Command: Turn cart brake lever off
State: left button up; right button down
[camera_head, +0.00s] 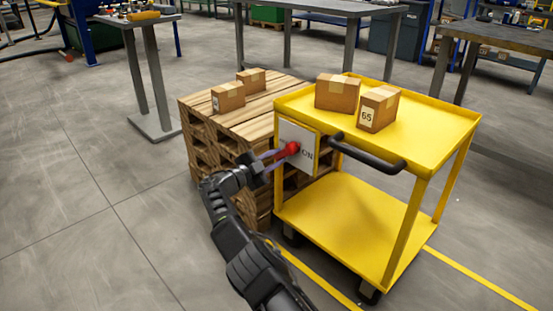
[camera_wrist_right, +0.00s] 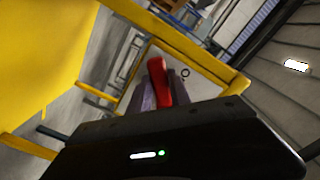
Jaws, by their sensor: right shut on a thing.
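The yellow cart (camera_head: 355,215) stands right of centre in the head view. A pale plate with partly hidden lettering (camera_head: 306,165) is on its left front corner, and "ON" is readable at the plate's right. The brake lever's red end (camera_head: 292,148) shows in front of the plate. My right gripper (camera_head: 280,155) reaches it from the lower left and is shut on it. In the right wrist view the red lever (camera_wrist_right: 158,78) stands between the two purplish fingers. The lever's base is hidden. My left gripper is not in view.
Two cardboard boxes (camera_head: 377,109) (camera_head: 337,94) sit on the cart's top shelf. A black handle (camera_head: 370,154) sticks out just right of the plate. A stack of wooden pallets (camera_head: 235,125) with two small boxes stands close behind and left.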

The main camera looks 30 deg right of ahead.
jog(key=c, duration=1.2)
grip_release()
jog(key=p+v, duration=0.3)
jog(key=v, duration=0.4)
jog(key=shift+a, duration=0.4)
jog(key=shift+s, duration=0.15)
